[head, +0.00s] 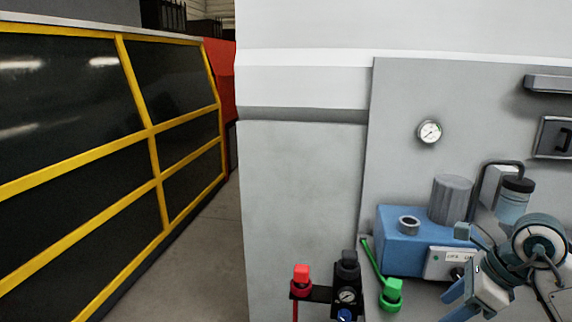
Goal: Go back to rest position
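My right gripper (456,302) is low at the right of the head view, at the end of my grey and teal arm. Its two light blue fingers point down and left and look apart, with nothing seen between them. It is in front of the lower part of the machine panel, below the blue box (402,245). My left gripper is not in view.
A grey machine panel (400,90) with a pressure gauge (429,132) fills the right. Low on it are a red valve (301,274), a black regulator (347,270) and a green valve (392,290). A yellow-framed dark guard (80,110) stands left; floor (215,235) shows between.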

